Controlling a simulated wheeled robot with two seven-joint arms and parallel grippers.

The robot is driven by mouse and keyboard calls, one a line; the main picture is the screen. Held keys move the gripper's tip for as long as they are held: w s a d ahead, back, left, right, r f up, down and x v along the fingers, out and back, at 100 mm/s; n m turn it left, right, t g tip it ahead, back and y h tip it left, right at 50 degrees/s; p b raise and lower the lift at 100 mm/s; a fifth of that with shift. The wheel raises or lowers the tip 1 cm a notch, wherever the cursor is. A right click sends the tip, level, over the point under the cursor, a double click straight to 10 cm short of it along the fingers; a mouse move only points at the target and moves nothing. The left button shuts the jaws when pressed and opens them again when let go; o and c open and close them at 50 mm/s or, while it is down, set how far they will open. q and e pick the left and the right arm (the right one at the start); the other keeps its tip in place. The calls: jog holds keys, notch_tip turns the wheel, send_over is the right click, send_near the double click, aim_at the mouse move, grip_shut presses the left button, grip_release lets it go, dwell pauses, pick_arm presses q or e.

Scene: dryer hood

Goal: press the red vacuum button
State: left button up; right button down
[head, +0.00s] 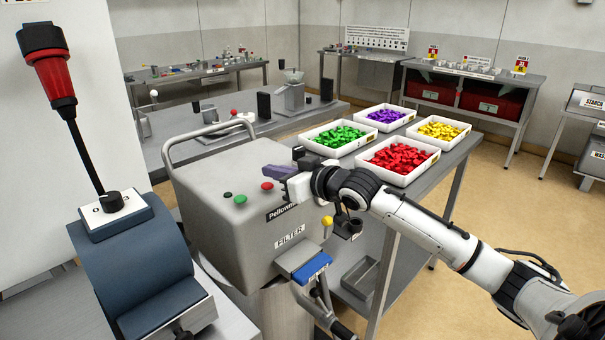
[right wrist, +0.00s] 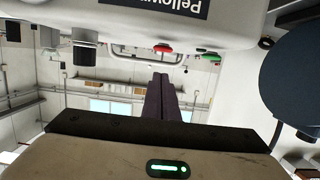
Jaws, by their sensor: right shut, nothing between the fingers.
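A grey machine (head: 215,175) labelled "Pellown…" and "FILTER" stands at the centre of the head view. On its top are a red button (head: 267,185), a green button (head: 240,199) and a small dark button (head: 227,195). My right gripper (head: 272,172), with purple fingers, is shut and empty just above and behind the red button; a gap seems to remain. In the right wrist view, turned upside down, the red button (right wrist: 163,47) shows just beyond the shut fingertips (right wrist: 160,76), with the green button (right wrist: 208,57) to its right. My left gripper is out of view.
A curved handle (head: 205,130) rises behind the buttons. A yellow-knobbed lever (head: 327,221) stands at the machine's right edge. Trays of red (head: 397,178), green, yellow and purple pieces sit on the table behind. A blue device (head: 135,265) with a red-handled lever stands at left.

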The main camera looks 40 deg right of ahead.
jog(key=b+v, duration=0.1)
jog(key=v, duration=0.8)
jog(key=shift+s+r, duration=0.15)
jog(key=shift+s, duration=0.1)
dwell(0.7)
jog(key=s+a+f+g, duration=0.2)
jog(key=s+a+f, duration=0.15)
jog(key=f, duration=0.95)
jog(key=s+a+f+g, duration=0.2)
jog(key=s+f, duration=0.3)
jog(key=f, duration=0.8)
jog(key=s+a+f+n+g+y, duration=0.1)
jog(key=s+a+f+g, duration=0.1)
jog(key=s+a+f, duration=1.4)
jog(key=a, duration=0.2)
jog(key=shift+a+g, duration=0.3)
jog(key=shift+g, duration=0.1)
